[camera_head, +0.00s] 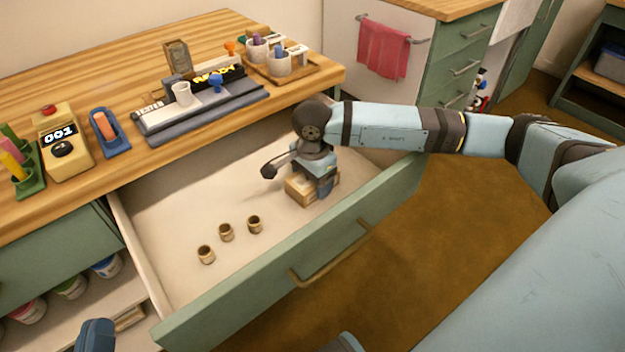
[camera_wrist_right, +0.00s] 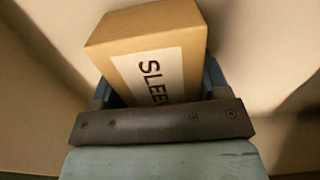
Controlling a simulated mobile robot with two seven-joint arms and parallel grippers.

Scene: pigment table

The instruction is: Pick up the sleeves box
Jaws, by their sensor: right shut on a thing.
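The sleeves box (camera_head: 298,190) is a small tan carton inside the open drawer, near its right end. In the right wrist view the box (camera_wrist_right: 120,32) fills the space between the fingers, and its white label shows the letters "SLEE". My right gripper (camera_head: 322,184) points down into the drawer and is shut on the box. The gripper covers part of the box, and I cannot tell whether the box touches the drawer floor. My left gripper (camera_head: 95,335) shows only as a blue piece at the bottom left edge; its jaws cannot be made out.
Three small brown cups (camera_head: 226,232) stand in the open drawer (camera_head: 165,215), left of the box. The drawer's green front (camera_head: 250,295) has a brass handle. The wooden worktop (camera_head: 100,185) above holds a timer, stamps and trays. Paint tubs (camera_head: 70,287) stand on a lower shelf.

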